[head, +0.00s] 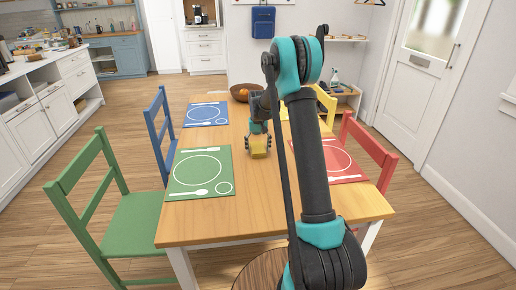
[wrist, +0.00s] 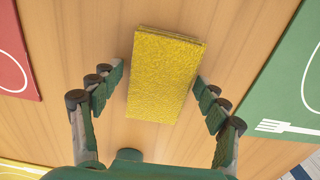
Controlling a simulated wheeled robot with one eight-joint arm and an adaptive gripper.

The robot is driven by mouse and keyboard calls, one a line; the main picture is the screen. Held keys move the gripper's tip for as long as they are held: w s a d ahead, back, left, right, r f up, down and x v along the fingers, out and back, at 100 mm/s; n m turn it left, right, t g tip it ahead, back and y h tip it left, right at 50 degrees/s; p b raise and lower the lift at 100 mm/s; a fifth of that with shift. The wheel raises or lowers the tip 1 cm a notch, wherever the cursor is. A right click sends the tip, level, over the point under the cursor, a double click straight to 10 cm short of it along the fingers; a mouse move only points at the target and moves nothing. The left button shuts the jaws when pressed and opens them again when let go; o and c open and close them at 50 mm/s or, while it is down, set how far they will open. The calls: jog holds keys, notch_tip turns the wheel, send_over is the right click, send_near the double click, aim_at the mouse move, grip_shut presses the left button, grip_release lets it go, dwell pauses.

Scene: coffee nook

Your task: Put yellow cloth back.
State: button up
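The yellow cloth (wrist: 165,75) is a folded, textured rectangle on the wooden table, in the upper middle of the wrist view. It also shows in the head view (head: 260,152), under my gripper and partly hidden by it. My gripper (wrist: 159,82) points down over the cloth. Its fingers are spread, one on each side of the cloth. The left finger is apart from the cloth's edge; the right fingertip is close to the other edge, and I cannot tell if it touches.
The table (head: 225,222) holds a green placemat (head: 178,188), a blue placemat (head: 206,107), a red placemat (head: 345,172) and a brown bowl (head: 238,93). Green (head: 145,215), blue (head: 158,130), red (head: 372,150) and yellow (head: 328,106) chairs surround it. White counters (head: 30,130) stand at left.

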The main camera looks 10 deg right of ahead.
aim_at(258, 148)
jog(key=shift+r, duration=0.1)
notch_tip(258, 148, up, 12)
jog(key=s+d+f+t, duration=0.1)
jog(key=s+f, duration=0.1)
jog(key=s, duration=1.1)
jog(key=s+d+f+t, duration=0.1)
jog(key=s+f, duration=0.1)
jog(key=s, duration=1.2)
jog(key=s+d+f+t, duration=0.2)
jog(key=s+f, duration=0.1)
jog(key=s, duration=1)
jog(key=shift+s, duration=0.2)
jog(key=shift+s+f, duration=0.3)
jog(key=shift+s, duration=0.1)
